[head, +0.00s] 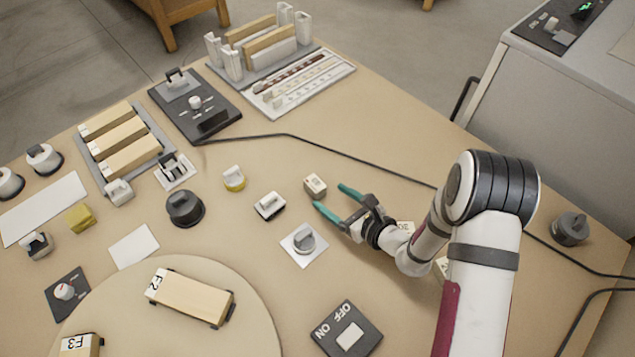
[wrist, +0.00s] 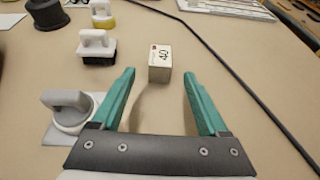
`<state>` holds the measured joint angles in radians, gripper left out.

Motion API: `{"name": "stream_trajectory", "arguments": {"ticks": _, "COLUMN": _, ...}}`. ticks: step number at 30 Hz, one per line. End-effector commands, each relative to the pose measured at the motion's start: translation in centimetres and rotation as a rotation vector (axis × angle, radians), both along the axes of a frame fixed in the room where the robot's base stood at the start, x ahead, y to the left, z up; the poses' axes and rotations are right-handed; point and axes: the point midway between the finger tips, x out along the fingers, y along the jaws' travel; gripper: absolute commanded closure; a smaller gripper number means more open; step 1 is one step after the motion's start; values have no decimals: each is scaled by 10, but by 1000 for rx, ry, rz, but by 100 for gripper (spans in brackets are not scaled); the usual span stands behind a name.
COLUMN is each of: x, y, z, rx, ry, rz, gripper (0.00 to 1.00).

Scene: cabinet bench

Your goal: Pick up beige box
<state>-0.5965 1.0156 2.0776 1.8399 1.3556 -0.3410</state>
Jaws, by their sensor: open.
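A small beige box (head: 314,185) with a dark mark on its face sits on the bench, just beyond my gripper. In the wrist view the beige box (wrist: 160,64) lies ahead of the fingertips, between their two lines and a little nearer the left one. My gripper (head: 335,200) is open, with green fingers pointing at the box. In the wrist view my gripper (wrist: 160,74) is empty, and neither finger appears to touch the box.
A white-handled block (head: 270,206) stands left of the box, and a knob on a white plate (head: 303,244) sits near the left finger. A black cable (head: 340,155) runs behind the box. Other boxes lie partly behind my arm.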

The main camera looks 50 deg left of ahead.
Motion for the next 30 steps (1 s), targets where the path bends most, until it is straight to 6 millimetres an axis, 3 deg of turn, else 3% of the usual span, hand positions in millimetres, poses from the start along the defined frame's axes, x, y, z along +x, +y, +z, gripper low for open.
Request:
{"name": "stream_trajectory", "arguments": {"ticks": 12, "x": 4, "y": 61, "z": -23, "rx": 1, "ry": 0, "rz": 2, "gripper": 22}}
{"name": "stream_trajectory", "arguments": {"ticks": 19, "x": 4, "y": 63, "z": -24, "rx": 0, "ry": 0, "rz": 1, "gripper": 22}}
{"name": "stream_trajectory", "arguments": {"ticks": 30, "x": 4, "y": 63, "z": -24, "rx": 0, "ry": 0, "rz": 1, "gripper": 89}}
